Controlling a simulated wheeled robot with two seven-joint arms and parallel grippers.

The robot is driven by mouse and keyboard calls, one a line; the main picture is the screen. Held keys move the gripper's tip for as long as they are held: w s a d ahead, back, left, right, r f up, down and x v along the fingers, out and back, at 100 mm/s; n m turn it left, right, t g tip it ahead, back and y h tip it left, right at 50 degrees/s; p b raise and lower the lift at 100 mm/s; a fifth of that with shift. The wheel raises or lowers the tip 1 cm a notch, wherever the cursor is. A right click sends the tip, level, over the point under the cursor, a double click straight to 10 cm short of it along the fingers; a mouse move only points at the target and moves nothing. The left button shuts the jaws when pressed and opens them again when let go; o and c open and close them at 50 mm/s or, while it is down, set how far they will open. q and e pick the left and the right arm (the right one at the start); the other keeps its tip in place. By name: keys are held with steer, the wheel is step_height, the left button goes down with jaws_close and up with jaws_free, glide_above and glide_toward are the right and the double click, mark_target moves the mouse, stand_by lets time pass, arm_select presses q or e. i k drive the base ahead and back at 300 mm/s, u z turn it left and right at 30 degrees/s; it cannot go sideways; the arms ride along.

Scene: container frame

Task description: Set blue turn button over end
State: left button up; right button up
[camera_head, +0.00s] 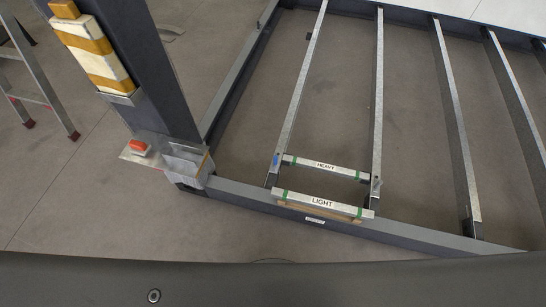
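A small blue piece (276,160), which looks like the blue turn button, sits on the left metal rail (297,98). It is beside the left end of the bar labelled HEAVY (345,171). It is too small to tell which way it is turned. At the right end of that bar, a small grey fitting (376,184) sits on the second rail (378,90). Neither of my grippers is in view.
The dark frame (390,230) encloses several parallel metal rails above a bare floor. A dark post (150,65) with padding stands at the left. A red button (137,145) and a clear box (187,163) are at its foot. A ladder (35,75) stands far left.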

mark_target(275, 158)
steer(key=k, duration=0.5)
steer(key=z, duration=0.95)
steer(key=i, duration=0.95)
steer(key=u, duration=2.3)
